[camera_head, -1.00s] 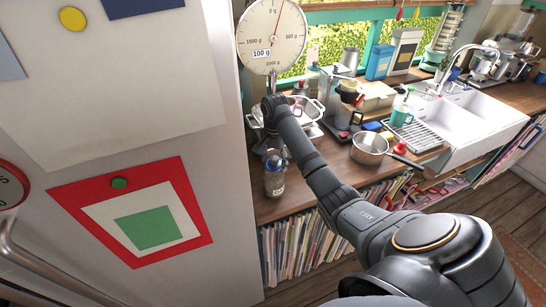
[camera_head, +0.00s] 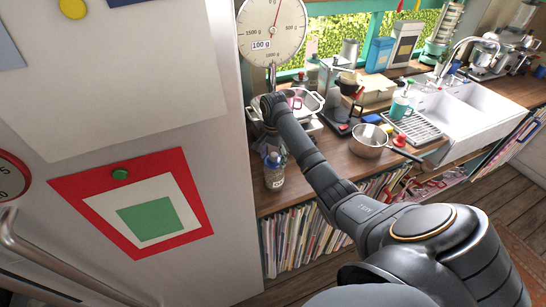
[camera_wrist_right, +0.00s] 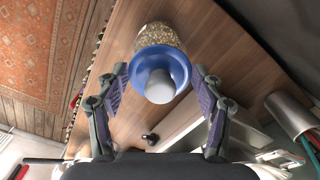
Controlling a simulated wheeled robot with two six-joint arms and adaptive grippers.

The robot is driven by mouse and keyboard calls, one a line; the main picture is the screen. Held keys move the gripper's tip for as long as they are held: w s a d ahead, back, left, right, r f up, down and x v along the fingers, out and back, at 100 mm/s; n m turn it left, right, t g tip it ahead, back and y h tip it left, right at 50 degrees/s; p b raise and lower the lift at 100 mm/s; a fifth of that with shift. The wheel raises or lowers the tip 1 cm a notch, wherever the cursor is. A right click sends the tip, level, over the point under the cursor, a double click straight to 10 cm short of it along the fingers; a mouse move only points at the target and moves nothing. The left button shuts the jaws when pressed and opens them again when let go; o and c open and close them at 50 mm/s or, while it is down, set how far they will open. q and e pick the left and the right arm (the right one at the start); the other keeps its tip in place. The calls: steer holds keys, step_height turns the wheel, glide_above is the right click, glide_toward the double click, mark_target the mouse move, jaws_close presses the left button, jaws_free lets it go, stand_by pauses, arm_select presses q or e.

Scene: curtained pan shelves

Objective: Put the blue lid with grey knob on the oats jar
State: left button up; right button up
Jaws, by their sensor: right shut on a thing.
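The blue lid with grey knob (camera_wrist_right: 173,63) is between the two fingers of my right gripper (camera_wrist_right: 160,92) in the right wrist view, its knob facing the camera. My right gripper (camera_head: 272,150) is shut on the lid. The oats jar (camera_wrist_right: 158,36), clear with pale oats inside, is directly behind the lid, which hides its mouth. In the head view the oats jar (camera_head: 274,180) stands upright on the wooden counter, just under the gripper. I cannot tell whether the lid sits fully on the rim. My left gripper is not in view.
The kitchen scale (camera_head: 271,32) stands behind the gripper. A saucepan (camera_head: 368,142) and the sink (camera_head: 475,112) are to the right. The white cabinet side (camera_head: 215,215) is close on the left. Books fill the shelf below the counter. Counter between jar and saucepan is partly clear.

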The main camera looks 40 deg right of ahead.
steer(key=shift+f, duration=0.45)
steer(key=o, duration=1.2)
steer(key=shift+o, duration=0.2)
